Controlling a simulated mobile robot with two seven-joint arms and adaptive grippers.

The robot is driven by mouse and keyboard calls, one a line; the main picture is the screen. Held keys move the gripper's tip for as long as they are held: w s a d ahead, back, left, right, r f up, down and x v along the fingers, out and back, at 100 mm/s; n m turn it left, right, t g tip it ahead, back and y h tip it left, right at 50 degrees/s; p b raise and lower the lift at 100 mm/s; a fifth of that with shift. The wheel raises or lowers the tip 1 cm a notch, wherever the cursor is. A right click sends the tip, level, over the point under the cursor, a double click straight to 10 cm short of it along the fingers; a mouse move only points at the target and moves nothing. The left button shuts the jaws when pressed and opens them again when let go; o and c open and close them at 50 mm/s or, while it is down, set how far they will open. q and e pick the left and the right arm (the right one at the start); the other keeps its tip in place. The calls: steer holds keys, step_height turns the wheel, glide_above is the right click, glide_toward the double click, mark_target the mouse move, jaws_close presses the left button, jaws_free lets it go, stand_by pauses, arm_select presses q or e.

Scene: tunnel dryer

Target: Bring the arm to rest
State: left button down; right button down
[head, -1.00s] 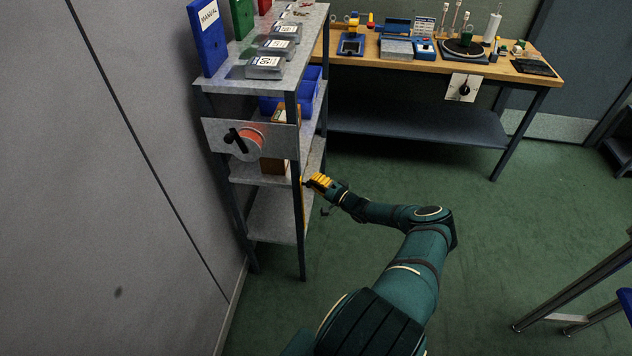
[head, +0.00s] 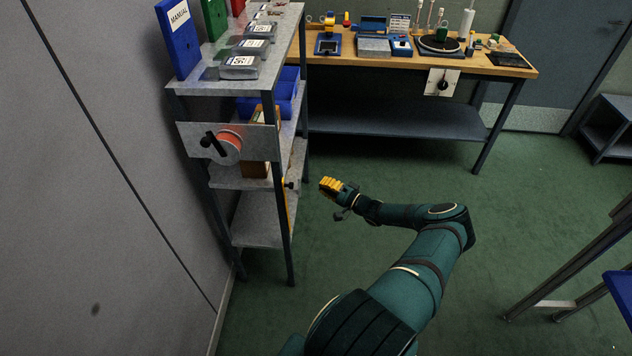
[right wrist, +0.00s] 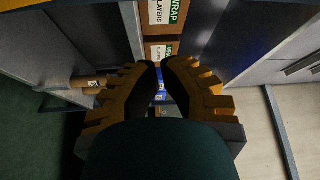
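My right gripper (head: 332,187) has yellow fingers and shows past the end of my green arm, over the green floor just right of the shelf rack. It touches nothing that I can see. In the right wrist view its fingers (right wrist: 163,66) lean together with only a thin gap at the tips, and nothing is held between them. My right arm is bent at the elbow and reaches forward and left. My left gripper is in neither view.
The grey shelf rack (head: 262,233) stands at the left by the wall, with a plate bearing a red disc (head: 229,148) and black handle. A wooden workbench (head: 511,66) stands at the back. A blue-topped stand is at the right edge. The middle floor is clear.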

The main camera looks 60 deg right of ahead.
steer(key=shift+s, duration=0.25)
stand_by(0.4)
steer(key=w+a+f+n+g+y+b, duration=0.1)
steer(key=w+a+n+g+y, duration=0.1)
steer(key=w+a+y, duration=0.5)
steer(key=w+a+f+n+g, duration=0.15)
steer(key=w+a, duration=0.25)
steer(key=a, duration=0.6)
steer(key=w+a+f+n+g+y+b, duration=0.1)
steer(key=a+n+g+y, duration=0.15)
steer(key=a, duration=0.55)
steer(key=w+a+f+n+g+y, duration=0.15)
steer(key=a+g, duration=0.25)
steer(key=a, duration=0.5)
steer(key=s+a+f+n+g+h+b, duration=0.1)
steer(key=s+a+n+g+h, duration=0.1)
steer(key=s+a+g, duration=0.5)
steer(key=s+a+n+g+h+b, duration=0.1)
steer(key=s+a+n+h, duration=0.25)
steer(key=a, duration=0.85)
steer(key=s+a+r+n+t+h+b, duration=0.1)
steer(key=s+a+r, duration=0.2)
steer(key=s, duration=0.3)
steer(key=shift+s+r+n+h+b, duration=0.25)
steer(key=shift+r+n+h+b, duration=0.1)
steer(key=shift+r, duration=0.25)
